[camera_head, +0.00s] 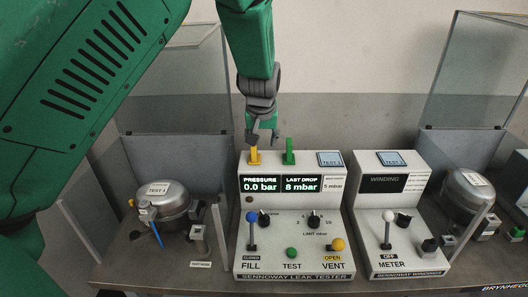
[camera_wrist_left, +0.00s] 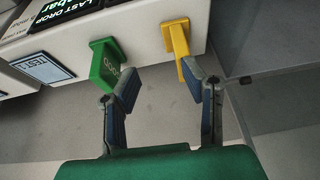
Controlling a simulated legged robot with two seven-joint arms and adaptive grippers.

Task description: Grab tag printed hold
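A yellow tag (camera_head: 254,155) and a green tag (camera_head: 289,151) stand in the top of the leak tester (camera_head: 290,205). In the left wrist view, the green tag (camera_wrist_left: 106,66) carries print that looks like "GOOD". The yellow tag (camera_wrist_left: 179,48) shows no print I can read, so I cannot confirm which is printed hold. My left gripper (camera_head: 262,137) is above and close to the yellow tag. In the left wrist view the gripper (camera_wrist_left: 161,84) is open and empty, its right finger near the yellow tag and its left finger near the green tag. My right gripper is out of view.
The winding meter (camera_head: 390,215) stands right of the tester. A compressor (camera_head: 165,200) sits at left and another (camera_head: 467,192) at right, with clear panels (camera_head: 470,80) behind. Levers and knobs, including a blue one (camera_head: 251,217), stick up from the tester's front.

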